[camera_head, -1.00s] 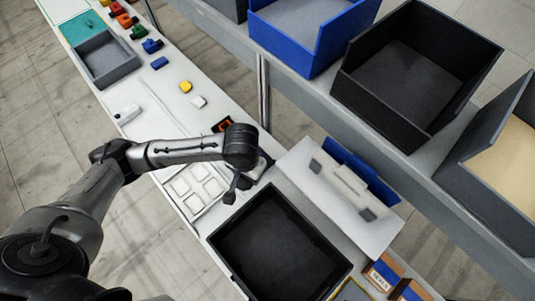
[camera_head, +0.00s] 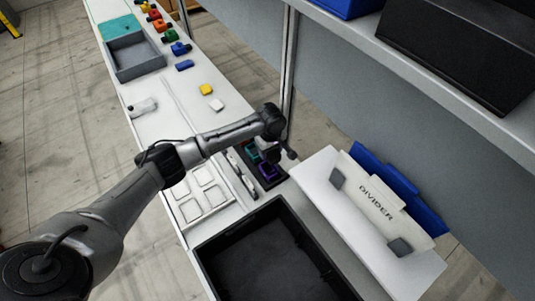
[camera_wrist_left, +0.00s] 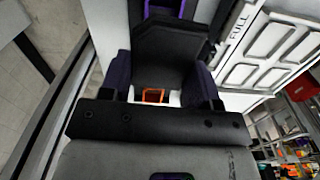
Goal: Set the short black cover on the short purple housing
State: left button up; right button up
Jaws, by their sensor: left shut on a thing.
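My left gripper (camera_head: 277,148) is over the dark fixture at the back edge of the table. In the left wrist view its two fingers (camera_wrist_left: 160,84) are shut on a black piece, which I take for the short black cover (camera_wrist_left: 162,50). The purple housing (camera_head: 268,170) sits upright in the dark fixture, just below the gripper in the head view. Its purple rim also shows at the top of the wrist view (camera_wrist_left: 166,6), beyond the cover. The cover appears apart from it, though the gap is hard to judge. My right gripper is not in view.
A teal housing (camera_head: 250,153) stands beside the purple one. An orange frame (camera_wrist_left: 153,96) shows below my fingers. A white compartment tray (camera_head: 178,190), a large black bin (camera_head: 205,262) and a white stand with a "DIVIDER" plate (camera_head: 375,203) surround the fixture. A shelf (camera_head: 420,70) runs behind.

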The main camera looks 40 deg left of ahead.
pick_arm(q)
jog(key=shift+a+f+n, duration=0.4)
jog(key=shift+a+f, duration=0.15)
jog(key=shift+f, duration=0.3)
jog(key=shift+f+b, duration=0.25)
jog(key=shift+b, duration=0.1)
notch_tip(320, 180, down, 4)
jog(key=b, duration=0.6)
jog(key=shift+a, duration=0.1)
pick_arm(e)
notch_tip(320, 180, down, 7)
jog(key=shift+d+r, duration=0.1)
pick_arm(q)
jog(key=shift+f, duration=0.95)
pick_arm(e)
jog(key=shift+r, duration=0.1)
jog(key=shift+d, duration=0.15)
pick_arm(q)
jog(key=shift+p, duration=0.7)
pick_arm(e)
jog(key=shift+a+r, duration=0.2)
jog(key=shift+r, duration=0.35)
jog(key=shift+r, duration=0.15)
